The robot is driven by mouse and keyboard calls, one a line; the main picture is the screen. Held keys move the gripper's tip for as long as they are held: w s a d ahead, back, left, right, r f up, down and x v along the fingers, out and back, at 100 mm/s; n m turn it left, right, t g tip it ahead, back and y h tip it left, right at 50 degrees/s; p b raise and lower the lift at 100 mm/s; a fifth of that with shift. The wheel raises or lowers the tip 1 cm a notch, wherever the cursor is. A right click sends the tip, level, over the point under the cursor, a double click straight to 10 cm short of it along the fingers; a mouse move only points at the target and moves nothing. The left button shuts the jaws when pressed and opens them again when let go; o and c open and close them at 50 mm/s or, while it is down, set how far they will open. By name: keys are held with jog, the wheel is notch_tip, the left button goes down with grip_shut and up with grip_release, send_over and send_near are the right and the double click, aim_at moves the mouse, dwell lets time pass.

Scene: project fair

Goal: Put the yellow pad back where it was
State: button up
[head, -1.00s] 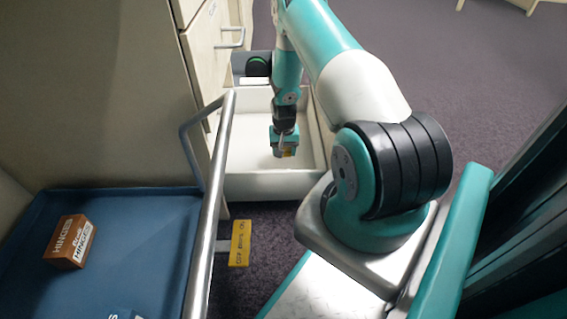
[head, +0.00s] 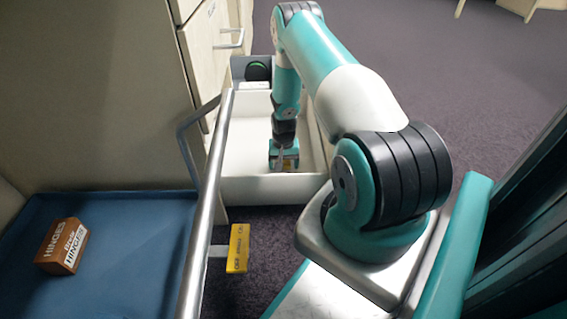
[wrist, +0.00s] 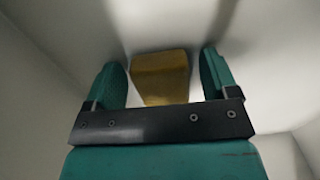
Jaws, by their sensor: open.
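The yellow pad (wrist: 160,77) shows in the wrist view as a dull yellow block inside the pale drawer (head: 262,189). My gripper (wrist: 162,72) is open, with one teal finger on each side of the pad. A gap shows between the pad and each finger. In the head view my gripper (head: 284,160) is low inside the open drawer, near its front wall. Only a small yellow patch shows there; my gripper hides the rest of the pad.
A steel rail (head: 208,200) runs beside the drawer, along a blue tray (head: 130,240) holding a brown hinges box (head: 63,246). A yellow label (head: 238,248) is below the drawer front. Open carpet lies to the right.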

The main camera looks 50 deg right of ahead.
aim_at(284, 162)
notch_tip(284, 162, up, 12)
jog(key=p, duration=0.7)
jog(key=shift+r, duration=0.15)
